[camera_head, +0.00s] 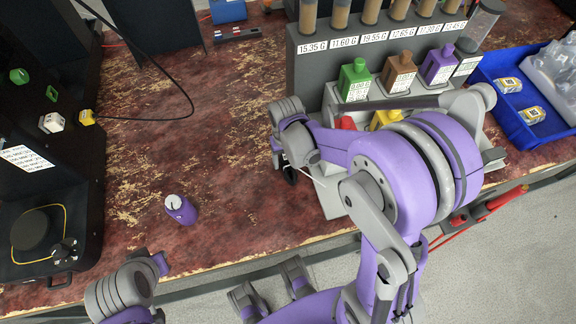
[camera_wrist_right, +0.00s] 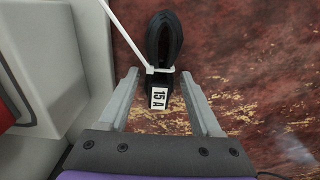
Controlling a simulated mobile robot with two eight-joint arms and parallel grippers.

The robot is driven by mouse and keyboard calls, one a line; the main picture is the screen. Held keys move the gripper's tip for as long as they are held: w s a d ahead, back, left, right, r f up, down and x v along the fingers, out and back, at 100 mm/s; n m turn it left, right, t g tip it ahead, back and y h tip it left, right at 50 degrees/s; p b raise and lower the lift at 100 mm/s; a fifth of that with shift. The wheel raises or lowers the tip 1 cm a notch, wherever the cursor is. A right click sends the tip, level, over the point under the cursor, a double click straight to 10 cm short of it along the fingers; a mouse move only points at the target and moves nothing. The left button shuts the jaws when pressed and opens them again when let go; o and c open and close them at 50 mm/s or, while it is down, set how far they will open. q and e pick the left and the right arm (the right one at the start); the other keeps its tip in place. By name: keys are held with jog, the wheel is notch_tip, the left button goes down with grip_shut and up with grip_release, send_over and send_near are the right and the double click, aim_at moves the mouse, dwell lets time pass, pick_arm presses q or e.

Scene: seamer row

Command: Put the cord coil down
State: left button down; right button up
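The cord coil (camera_wrist_right: 165,40) is a black looped cord in the right wrist view, bound by a white tie with a long tail. A white "15 A" tag (camera_wrist_right: 159,97) hangs on its near end. My right gripper (camera_wrist_right: 160,75) is open, with one finger on each side of the coil's near end and gaps showing. In the head view my right gripper (camera_head: 284,156) is low over the table, left of the bottle stand. A small dark part of the coil (camera_head: 290,175) shows beneath it. Whether the coil bears on the table is hard to tell.
The worn red table (camera_head: 235,120) is clear left of my right gripper. A grey stand (camera_head: 300,75) with tubes and coloured bottles is close on the right. A blue bin (camera_head: 510,125) is far right.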

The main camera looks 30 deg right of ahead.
grip_shut()
jog(key=shift+r, duration=0.1)
